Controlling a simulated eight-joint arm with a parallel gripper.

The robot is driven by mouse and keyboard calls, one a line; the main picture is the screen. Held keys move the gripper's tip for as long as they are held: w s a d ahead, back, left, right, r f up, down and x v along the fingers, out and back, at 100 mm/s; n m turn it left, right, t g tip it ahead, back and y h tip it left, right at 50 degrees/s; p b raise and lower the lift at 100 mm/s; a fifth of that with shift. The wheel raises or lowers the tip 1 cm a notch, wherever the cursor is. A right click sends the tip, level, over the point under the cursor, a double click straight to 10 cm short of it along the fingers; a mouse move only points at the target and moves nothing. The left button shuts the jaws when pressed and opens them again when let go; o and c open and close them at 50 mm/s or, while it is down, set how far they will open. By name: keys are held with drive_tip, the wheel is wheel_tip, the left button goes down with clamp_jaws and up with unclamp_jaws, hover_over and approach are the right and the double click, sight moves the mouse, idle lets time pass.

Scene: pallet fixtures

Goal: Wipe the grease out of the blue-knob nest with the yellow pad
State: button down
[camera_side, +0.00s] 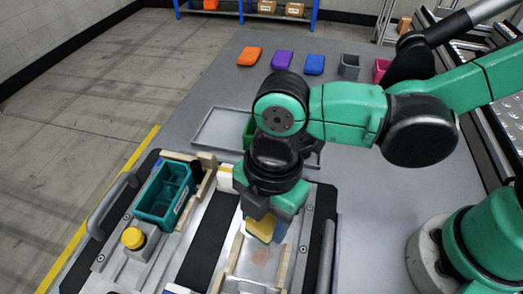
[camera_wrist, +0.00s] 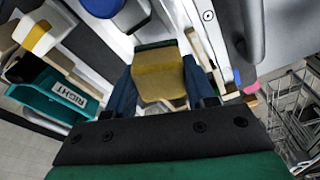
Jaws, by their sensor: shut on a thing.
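My gripper (camera_wrist: 161,88) is shut on the yellow pad (camera_wrist: 160,72). In the side view the pad (camera_side: 262,228) hangs below my gripper (camera_side: 264,218), over the far part of the right-hand nest (camera_side: 283,262) with wooden side rails. Whether it touches the nest floor I cannot tell. A faint reddish-brown grease smear (camera_side: 261,256) lies on that floor, nearer the camera than the pad. A blue knob (camera_wrist: 103,6) stands near this nest at the wrist view's top edge. Pad and gripper hide part of the nest.
A teal bin (camera_side: 178,218) sits in the left nest beside a yellow knob (camera_side: 133,238); its label reads RIGHT in the wrist view. Behind are an empty grey tray (camera_side: 208,138), a green bin partly hidden by my arm, and orange, purple and blue pads in a row.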

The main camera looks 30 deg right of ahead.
drive_tip(key=shift+r, duration=2.4)
drive_tip(key=w+d+r+m+t, duration=0.1)
drive_tip(key=w+d+r+m, duration=0.2)
drive_tip(key=w+d+m, duration=0.4)
drive_tip(key=w+d+r+m+t+h, duration=0.1)
drive_tip(key=w+d+r+m, duration=0.2)
drive_tip(key=w+d+m, duration=0.4)
drive_tip(key=d+m, duration=0.8)
drive_tip(key=shift+w+d, duration=0.25)
drive_tip(key=shift+w, duration=0.15)
